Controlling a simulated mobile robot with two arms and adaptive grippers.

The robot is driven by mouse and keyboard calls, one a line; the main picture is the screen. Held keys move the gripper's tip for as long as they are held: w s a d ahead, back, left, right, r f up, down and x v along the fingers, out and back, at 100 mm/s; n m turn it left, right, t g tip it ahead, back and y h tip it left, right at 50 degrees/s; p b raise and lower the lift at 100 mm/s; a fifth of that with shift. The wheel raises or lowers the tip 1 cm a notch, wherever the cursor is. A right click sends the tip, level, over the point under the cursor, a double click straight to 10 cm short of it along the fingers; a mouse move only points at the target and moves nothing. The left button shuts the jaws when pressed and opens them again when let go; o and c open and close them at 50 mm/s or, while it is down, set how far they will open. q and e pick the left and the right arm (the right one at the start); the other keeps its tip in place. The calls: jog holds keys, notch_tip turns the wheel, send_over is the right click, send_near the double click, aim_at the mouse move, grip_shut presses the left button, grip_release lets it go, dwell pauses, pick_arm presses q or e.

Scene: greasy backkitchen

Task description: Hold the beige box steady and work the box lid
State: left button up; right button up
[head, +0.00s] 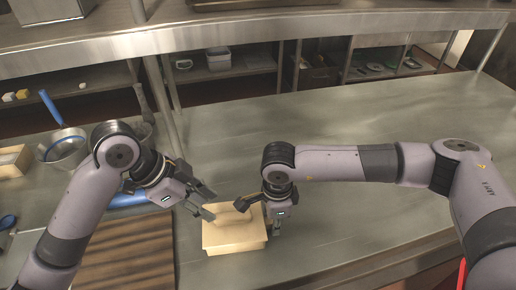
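The beige box (234,244) sits on the steel counter, low in the middle of the head view. Its box lid (226,219) appears to lie on top, with a raised part near the middle. My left gripper (211,203) is at the upper left of the box, its two fingers spread apart with nothing seen between them. My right gripper (270,222) is at the box's right side, pointing down. Its fingers are partly hidden by the gripper body, so I cannot tell whether it touches or grips the box.
A dark striped board (125,262) lies left of the box. A metal bowl (65,148) with a blue-handled utensil (50,107) and a wooden box (12,160) stand further left. A raised steel shelf (250,28) runs across the back. The counter right of and behind the box is clear.

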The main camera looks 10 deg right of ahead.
jog(key=o, duration=0.4)
jog(key=shift+r, duration=0.15)
